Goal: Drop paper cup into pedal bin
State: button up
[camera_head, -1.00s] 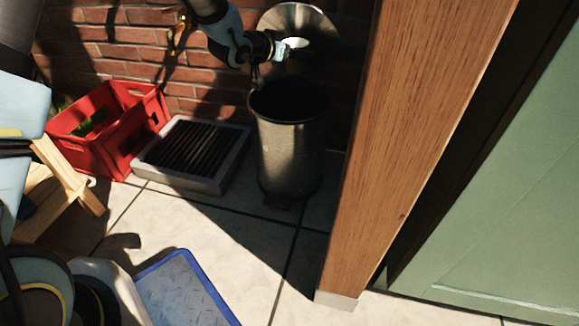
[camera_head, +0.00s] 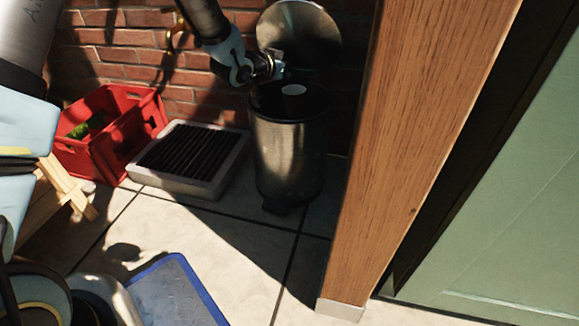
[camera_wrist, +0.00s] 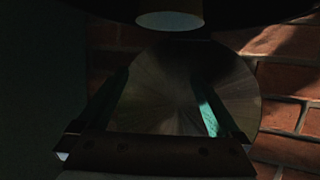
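The paper cup (camera_head: 293,90) shows as a pale round shape within the mouth of the pedal bin, apart from my gripper. In the wrist view the cup (camera_wrist: 170,20) is at the top edge, against the dark opening. The pedal bin (camera_head: 287,150) is a dark metallic cylinder, upright, with its round lid (camera_head: 300,35) raised against the wall. My gripper (camera_head: 279,70) is just above the bin's rear left rim, in front of the lid. In the wrist view my gripper (camera_wrist: 161,78) has its fingers spread with nothing between them. Whether the cup rests or is falling, I cannot tell.
A wooden post (camera_head: 415,160) stands close to the right of the bin. A grey slatted grate (camera_head: 190,157) and a red crate (camera_head: 108,135) are to its left. A brick wall (camera_head: 120,45) is behind. A blue-rimmed tray (camera_head: 178,290) lies in front.

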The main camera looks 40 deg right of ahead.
jog(key=p+v, duration=0.4)
jog(key=v, duration=0.6)
jog(key=shift+a, duration=0.35)
jog(key=shift+r, duration=0.15)
